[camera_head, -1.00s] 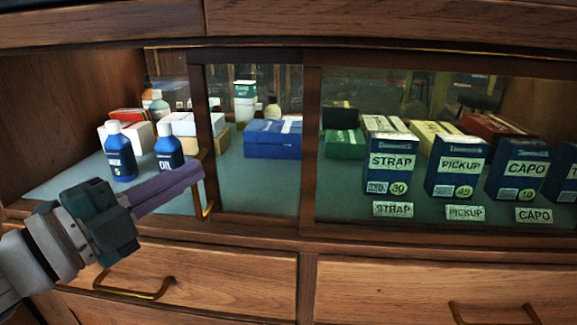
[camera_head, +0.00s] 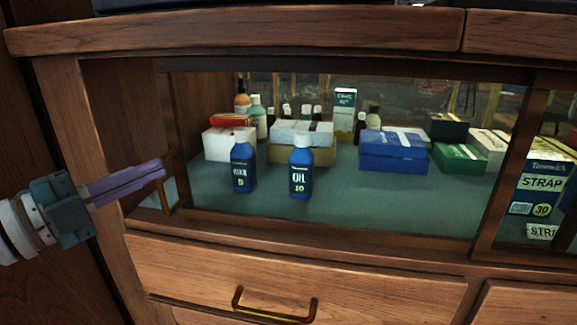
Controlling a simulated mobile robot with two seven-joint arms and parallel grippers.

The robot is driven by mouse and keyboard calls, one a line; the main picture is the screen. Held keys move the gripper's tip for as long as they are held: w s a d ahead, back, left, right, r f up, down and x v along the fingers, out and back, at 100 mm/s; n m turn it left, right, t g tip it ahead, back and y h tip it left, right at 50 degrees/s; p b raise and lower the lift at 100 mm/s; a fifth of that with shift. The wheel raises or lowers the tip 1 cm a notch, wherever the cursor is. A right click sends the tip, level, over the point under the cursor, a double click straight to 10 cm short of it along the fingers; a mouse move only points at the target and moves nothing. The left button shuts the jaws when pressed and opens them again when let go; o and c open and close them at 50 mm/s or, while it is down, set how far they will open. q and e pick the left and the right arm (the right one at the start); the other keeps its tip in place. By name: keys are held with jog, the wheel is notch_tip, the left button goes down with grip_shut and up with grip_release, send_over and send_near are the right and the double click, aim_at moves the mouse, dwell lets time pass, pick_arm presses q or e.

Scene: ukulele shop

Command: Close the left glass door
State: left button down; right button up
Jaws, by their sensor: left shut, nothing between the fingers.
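The left glass door (camera_head: 330,225) is a wood-framed sliding pane in the display cabinet. It now covers most of the left opening, with bottles and boxes showing through its glass. A narrow gap stands between its left edge and the cabinet's left side wall (camera_head: 110,130). Its brass handle (camera_head: 169,185) is on the left edge of the door frame. My left gripper (camera_head: 162,168) has purple fingers, shut and empty, with the tips at the handle. I cannot tell whether they touch it. My right gripper is not in view.
Blue bottles (camera_head: 301,168), a blue box (camera_head: 393,152) and other boxes stand on the teal shelf behind the glass. The right glass door's frame (camera_head: 513,165) is at the right. A drawer with a brass handle (camera_head: 273,305) lies below.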

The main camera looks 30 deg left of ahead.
pick_arm(q)
jog(key=s+a+b, duration=0.2)
jog(key=a, duration=0.5)
jog(key=shift+s, duration=0.15)
